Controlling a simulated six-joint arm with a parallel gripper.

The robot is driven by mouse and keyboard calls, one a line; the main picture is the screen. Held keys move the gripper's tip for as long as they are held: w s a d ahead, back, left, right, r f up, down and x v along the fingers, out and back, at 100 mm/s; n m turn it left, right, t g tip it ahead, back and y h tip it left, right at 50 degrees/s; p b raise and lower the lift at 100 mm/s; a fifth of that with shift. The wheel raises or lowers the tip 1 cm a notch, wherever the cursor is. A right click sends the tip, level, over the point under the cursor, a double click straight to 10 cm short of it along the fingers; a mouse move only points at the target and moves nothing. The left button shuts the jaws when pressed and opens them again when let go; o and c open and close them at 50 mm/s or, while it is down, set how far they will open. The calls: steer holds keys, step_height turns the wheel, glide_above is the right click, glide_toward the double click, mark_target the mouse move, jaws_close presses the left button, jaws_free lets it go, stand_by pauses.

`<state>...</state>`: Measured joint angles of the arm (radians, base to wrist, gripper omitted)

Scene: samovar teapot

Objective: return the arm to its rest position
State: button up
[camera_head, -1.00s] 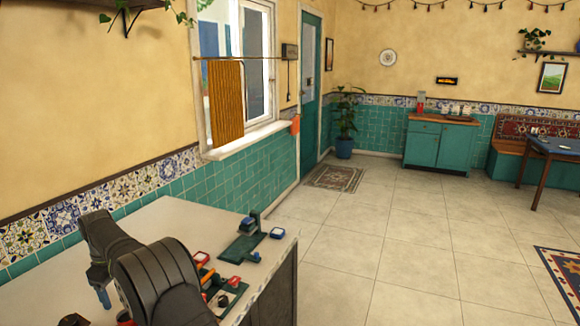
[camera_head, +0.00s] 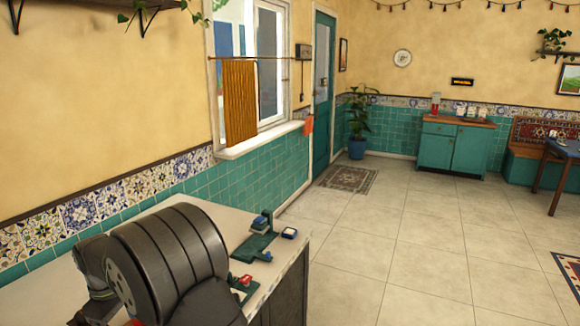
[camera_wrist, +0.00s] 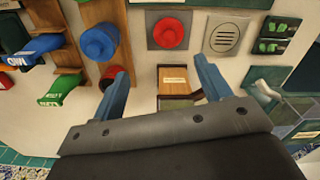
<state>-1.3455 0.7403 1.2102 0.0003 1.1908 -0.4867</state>
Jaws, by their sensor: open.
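My gripper (camera_wrist: 160,70) shows in the wrist view, with its two blue fingers spread apart and nothing held between them. Beyond the gap is a small brown box (camera_wrist: 174,80) with a pale label. It looks apart from the fingers, though its depth is hard to judge. In the head view, my dark arm links cover the front left of the pale worktop (camera_head: 150,207), and my gripper is hidden there.
The wrist view shows a blue knob (camera_wrist: 98,42), a red button (camera_wrist: 168,33), a round grille (camera_wrist: 225,37) and green switches (camera_wrist: 275,36). In the head view, a green stand (camera_head: 257,243) and small blue-white box (camera_head: 289,233) sit near the worktop's right edge.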

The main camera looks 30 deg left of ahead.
steer(key=s+d, duration=0.4)
steer(key=d, duration=0.1)
steer(key=s+a+f, duration=0.2)
steer(key=s, duration=0.1)
steer(key=s+a+f, duration=0.2)
steer(key=s, duration=0.1)
steer(key=s+a+f, duration=0.1)
steer(key=s+f, duration=0.2)
steer(key=shift+a, duration=0.4)
steer(key=shift+s+a+f, duration=0.1)
steer(key=shift+s+f, duration=0.1)
steer(key=shift+f, duration=0.55)
steer(key=shift+o, duration=0.2)
steer(key=o, duration=0.6)
steer(key=w+d+r+m+t+y, duration=0.1)
steer(key=w+r+m+y, duration=0.1)
steer(key=w+r, duration=0.9)
steer(key=w+d+r+m+t+y, duration=0.15)
steer(key=w+r, duration=0.55)
steer(key=r, duration=0.7)
steer(key=x, duration=0.9)
steer(key=shift+s+a, duration=0.2)
steer(key=shift+s, duration=0.05)
steer(key=shift+y, duration=0.25)
